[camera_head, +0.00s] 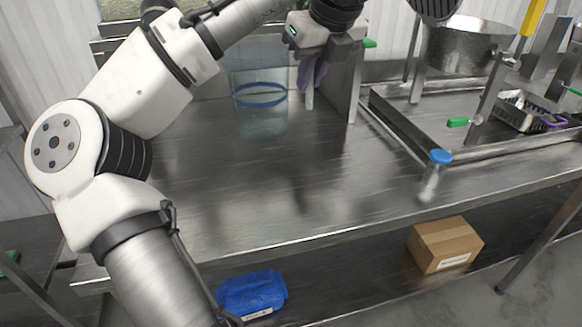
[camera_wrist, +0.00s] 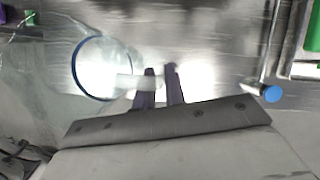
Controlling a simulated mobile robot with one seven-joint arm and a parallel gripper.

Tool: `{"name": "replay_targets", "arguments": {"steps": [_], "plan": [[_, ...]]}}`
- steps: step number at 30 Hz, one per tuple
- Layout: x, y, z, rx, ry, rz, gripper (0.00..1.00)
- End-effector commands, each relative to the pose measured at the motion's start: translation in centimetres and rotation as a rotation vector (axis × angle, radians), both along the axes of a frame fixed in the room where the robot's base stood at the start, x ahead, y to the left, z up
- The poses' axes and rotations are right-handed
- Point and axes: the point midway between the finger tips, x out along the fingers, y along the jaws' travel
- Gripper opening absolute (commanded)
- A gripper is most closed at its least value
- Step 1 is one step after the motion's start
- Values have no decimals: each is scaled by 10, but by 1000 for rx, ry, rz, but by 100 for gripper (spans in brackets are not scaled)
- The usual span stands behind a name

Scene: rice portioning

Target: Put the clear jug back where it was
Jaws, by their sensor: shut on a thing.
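The clear jug (camera_head: 260,123) has a blue rim and is upright at the back left of the steel counter in the head view. In the wrist view its round blue rim (camera_wrist: 75,68) shows at the left, with its pale handle reaching to my fingers. My gripper (camera_head: 312,76) is at the jug's right side. Its dark purple fingers (camera_wrist: 162,75) are shut on the jug's handle. I cannot tell whether the jug's base touches the counter.
A steel counter (camera_head: 300,190) has clear room in front of the jug. A blue-capped clear shaker (camera_head: 431,180) stands near its front edge. At the right are a metal pot (camera_head: 468,45) and a tray (camera_head: 520,112). A cardboard box (camera_head: 445,243) is on the lower shelf.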

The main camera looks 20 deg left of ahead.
Motion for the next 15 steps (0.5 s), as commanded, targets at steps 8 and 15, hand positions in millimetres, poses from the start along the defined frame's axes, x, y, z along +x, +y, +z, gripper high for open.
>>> {"name": "replay_targets", "arguments": {"steps": [8,15], "plan": [[0,0,-79,-3,2,-4,0],[0,0,-116,-1,-1,0,0]]}}
